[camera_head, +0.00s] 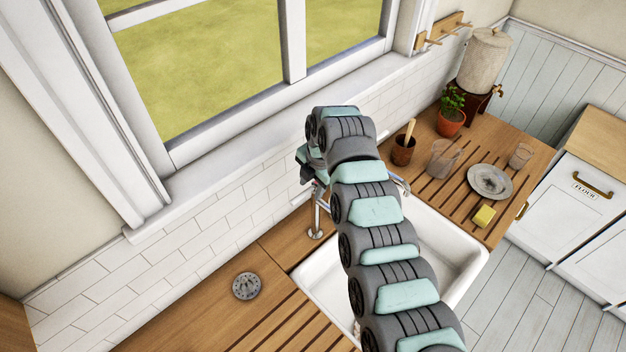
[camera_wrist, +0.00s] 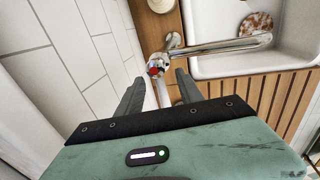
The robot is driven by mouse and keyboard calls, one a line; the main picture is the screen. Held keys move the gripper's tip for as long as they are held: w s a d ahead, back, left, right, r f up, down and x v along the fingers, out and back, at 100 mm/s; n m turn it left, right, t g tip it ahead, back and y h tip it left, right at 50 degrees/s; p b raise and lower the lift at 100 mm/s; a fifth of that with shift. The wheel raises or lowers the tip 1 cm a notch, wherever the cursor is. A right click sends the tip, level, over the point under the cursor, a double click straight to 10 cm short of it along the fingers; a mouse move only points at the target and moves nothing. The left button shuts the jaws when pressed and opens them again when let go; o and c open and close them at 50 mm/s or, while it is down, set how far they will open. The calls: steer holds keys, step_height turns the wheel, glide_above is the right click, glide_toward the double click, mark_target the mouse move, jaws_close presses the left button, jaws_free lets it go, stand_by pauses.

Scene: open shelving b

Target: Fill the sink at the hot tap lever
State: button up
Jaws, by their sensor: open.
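In the wrist view, my gripper (camera_wrist: 158,92) is open. Its two fingers stand apart on either side of a slim metal lever (camera_wrist: 163,96) below the chrome tap (camera_wrist: 158,64). I cannot tell whether either finger touches it. A red mark and a small blue mark show on the tap's end. The spout (camera_wrist: 225,46) reaches right over the white sink (camera_wrist: 215,66). In the head view, my arm hides most of the tap (camera_head: 317,215) and part of the sink (camera_head: 320,277). No water is clearly visible.
A round metal strainer (camera_head: 246,286) lies on the left counter. On the right drainboard are a plate (camera_head: 490,181), a yellow sponge (camera_head: 484,216), a glass (camera_head: 443,158), a brown pot (camera_head: 403,151) and a potted plant (camera_head: 451,118). The tiled wall (camera_head: 215,235) and window stand close behind the tap.

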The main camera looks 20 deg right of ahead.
jaws_close()
stand_by(0.4)
steer(key=shift+f, duration=0.1)
